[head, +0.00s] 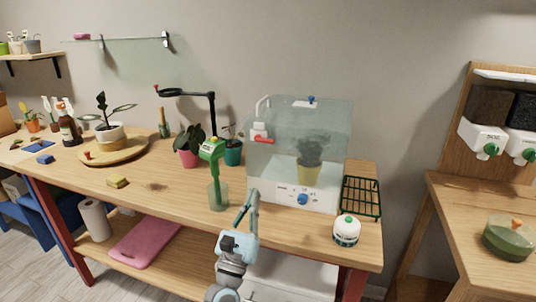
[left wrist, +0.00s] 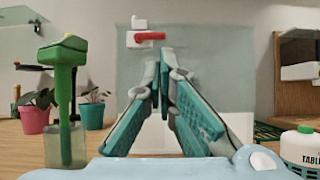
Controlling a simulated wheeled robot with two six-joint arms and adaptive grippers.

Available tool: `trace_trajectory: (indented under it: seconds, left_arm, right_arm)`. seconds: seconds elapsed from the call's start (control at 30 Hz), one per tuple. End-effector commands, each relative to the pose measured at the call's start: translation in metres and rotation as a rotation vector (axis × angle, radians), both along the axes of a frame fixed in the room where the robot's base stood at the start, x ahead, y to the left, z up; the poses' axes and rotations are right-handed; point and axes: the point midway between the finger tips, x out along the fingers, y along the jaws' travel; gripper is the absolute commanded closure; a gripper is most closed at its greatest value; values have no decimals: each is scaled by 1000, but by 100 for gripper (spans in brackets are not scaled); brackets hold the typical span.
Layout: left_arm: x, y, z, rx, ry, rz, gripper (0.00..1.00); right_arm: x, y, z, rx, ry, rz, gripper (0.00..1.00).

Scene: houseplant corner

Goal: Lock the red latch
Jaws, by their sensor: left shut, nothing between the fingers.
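The red latch (head: 264,139) is a small red lever on the left part of the front of a clear glass case (head: 325,118). In the left wrist view the red latch (left wrist: 150,36) lies about level, pointing right from a white mount (left wrist: 139,24). My left gripper (head: 255,191) is in front of the case, below the latch and apart from it. Its teal fingers come together at the tips (left wrist: 160,88) with nothing between them. In the wrist view the latch shows just above the fingertips. My right gripper is in neither view.
A green tool stands in a glass (head: 218,197) left of my gripper. A white bottle (head: 346,231) and a green wire rack (head: 362,196) are to the right. A potted plant (head: 309,170) stands inside the case. The table's front middle is fairly clear.

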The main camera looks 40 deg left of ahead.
Motion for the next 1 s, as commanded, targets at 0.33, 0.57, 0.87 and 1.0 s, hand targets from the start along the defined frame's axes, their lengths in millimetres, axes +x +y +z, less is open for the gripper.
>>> trace_trajectory:
  seconds: [0.33, 0.57, 0.87, 1.0]
  left_arm:
    - [55, 18, 41, 1, -2, -1, 100]
    - [90, 30, 64, 1, -1, -2, 100]
    - [104, 34, 72, 1, 3, -3, 100]
    - [104, 34, 72, 1, 3, -3, 100]
  right_arm:
    - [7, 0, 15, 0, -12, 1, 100]
    - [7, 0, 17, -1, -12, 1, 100]
    - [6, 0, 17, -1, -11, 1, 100]
    - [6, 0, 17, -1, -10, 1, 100]
